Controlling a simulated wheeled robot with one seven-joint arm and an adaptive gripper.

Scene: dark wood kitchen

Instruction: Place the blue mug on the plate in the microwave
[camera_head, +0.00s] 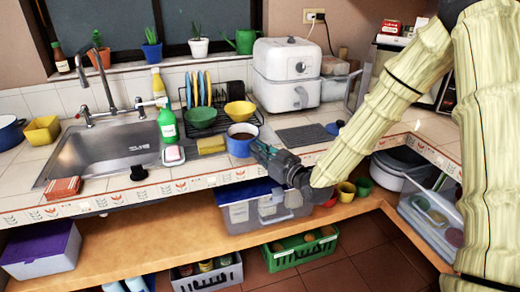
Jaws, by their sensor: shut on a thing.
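The blue mug (241,147) is upright at the counter's front edge, right of the sink, with an orange-brown inside. My gripper (257,149) reaches it from the right and is shut on its right side. I cannot tell whether the mug's base touches the counter. A light boxy appliance (383,52) at the back right, partly behind my arm, may be the microwave; its inside and any plate in it are not visible.
A dish rack (218,122) with plates and bowls stands behind the mug. A green bottle (167,123) and yellow sponge (211,145) are to its left. A white cooker (287,73) stands behind. A grey mat (303,136) lies to the right.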

